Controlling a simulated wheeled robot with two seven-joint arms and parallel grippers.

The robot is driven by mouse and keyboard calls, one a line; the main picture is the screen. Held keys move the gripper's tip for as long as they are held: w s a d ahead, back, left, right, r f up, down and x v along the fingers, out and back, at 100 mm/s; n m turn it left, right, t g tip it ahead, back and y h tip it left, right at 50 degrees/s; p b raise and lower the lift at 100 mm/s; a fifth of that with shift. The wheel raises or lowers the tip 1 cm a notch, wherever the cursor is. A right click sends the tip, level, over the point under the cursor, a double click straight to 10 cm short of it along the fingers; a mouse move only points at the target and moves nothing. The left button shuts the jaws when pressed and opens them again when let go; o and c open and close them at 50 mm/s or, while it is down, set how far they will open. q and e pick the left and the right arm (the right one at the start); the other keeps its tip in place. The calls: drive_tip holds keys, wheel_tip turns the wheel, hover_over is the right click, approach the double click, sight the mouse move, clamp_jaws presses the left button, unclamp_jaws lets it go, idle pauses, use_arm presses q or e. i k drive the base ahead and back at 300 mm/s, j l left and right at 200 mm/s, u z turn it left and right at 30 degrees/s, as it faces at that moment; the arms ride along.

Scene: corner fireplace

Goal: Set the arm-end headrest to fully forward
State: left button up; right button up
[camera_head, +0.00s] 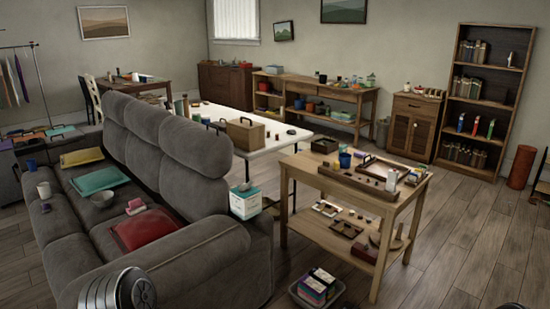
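A grey sofa (165,255) stands at the left, seen from its near arm end, with its seat facing left. Its back carries three padded headrests in a row. The headrest nearest the sofa's near arm (197,150) is the largest in view and stands up above the backrest. The middle headrest (148,122) and the far headrest (116,104) stand beyond it in line. I cannot tell the exact tilt of the near headrest from here. Nothing touches it. Neither gripper shows; a ribbed silver part at the bottom left looks like my arm.
A white-and-teal box (245,202) is by the sofa's back. A wooden workbench (385,207) and a floor bin (317,289) stand right.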

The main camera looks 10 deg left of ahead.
sight(208, 151)
drive_tip(key=i+u, duration=0.5)
drive_tip(key=i+l+u, duration=0.2)
drive_tip(key=u, duration=0.25)
drive_tip(key=i+l+u, duration=0.35)
drive_tip(key=u, duration=0.15)
drive_tip(key=i+l+u, duration=0.3)
drive_tip(key=l+u, duration=0.2)
